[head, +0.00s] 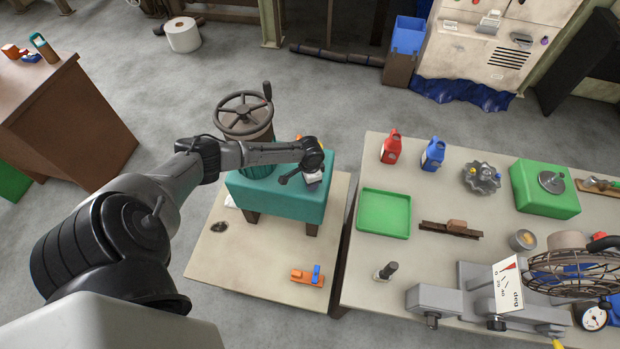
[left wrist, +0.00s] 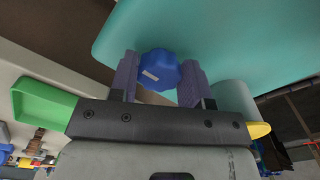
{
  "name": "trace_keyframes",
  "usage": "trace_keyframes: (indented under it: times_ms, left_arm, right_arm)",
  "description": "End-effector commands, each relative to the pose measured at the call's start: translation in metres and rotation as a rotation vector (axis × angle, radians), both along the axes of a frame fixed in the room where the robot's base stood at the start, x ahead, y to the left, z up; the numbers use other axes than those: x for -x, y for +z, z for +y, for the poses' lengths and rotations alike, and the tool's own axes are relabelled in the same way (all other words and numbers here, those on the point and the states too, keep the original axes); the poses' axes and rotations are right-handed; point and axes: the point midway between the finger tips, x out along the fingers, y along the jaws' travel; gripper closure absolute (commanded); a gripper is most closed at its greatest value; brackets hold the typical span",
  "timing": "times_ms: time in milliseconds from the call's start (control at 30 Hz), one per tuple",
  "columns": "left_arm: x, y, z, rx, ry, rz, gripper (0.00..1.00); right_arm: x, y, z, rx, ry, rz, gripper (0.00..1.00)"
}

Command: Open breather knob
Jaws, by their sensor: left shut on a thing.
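The breather knob (left wrist: 158,70) is blue and lobed, with a pale mark on its face. It shows in the left wrist view, close by the teal housing (left wrist: 225,40). My left gripper (left wrist: 158,80) is shut on the knob, one purple-grey finger on each side. In the head view my left gripper (head: 313,179) is at the right part of the teal housing (head: 265,195); the knob is hidden there. A drum with a dark handwheel (head: 244,113) stands behind the housing. My right gripper is in neither view.
The housing stands on a pale low table (head: 235,258) with an orange and blue part (head: 308,275) at its front. The right-hand table holds a green tray (head: 383,213), red (head: 391,148) and blue (head: 433,155) bottles, a green box (head: 545,190) and a caged fan (head: 575,273).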

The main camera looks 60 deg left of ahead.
Motion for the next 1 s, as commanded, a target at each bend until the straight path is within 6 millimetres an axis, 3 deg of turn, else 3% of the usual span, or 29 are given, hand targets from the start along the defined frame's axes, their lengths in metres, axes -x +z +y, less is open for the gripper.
trace_keyframes:
  times_ms: [600,1000]
  left_arm:
    - [-0.0014,0.0,0.0017,0.001,-0.558,-0.001,0.8]
    - [-0.0023,0.0005,0.0023,0.001,-0.768,-0.002,0.8]
  right_arm:
    - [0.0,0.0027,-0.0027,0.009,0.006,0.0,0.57]
    - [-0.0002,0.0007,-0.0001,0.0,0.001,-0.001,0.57]
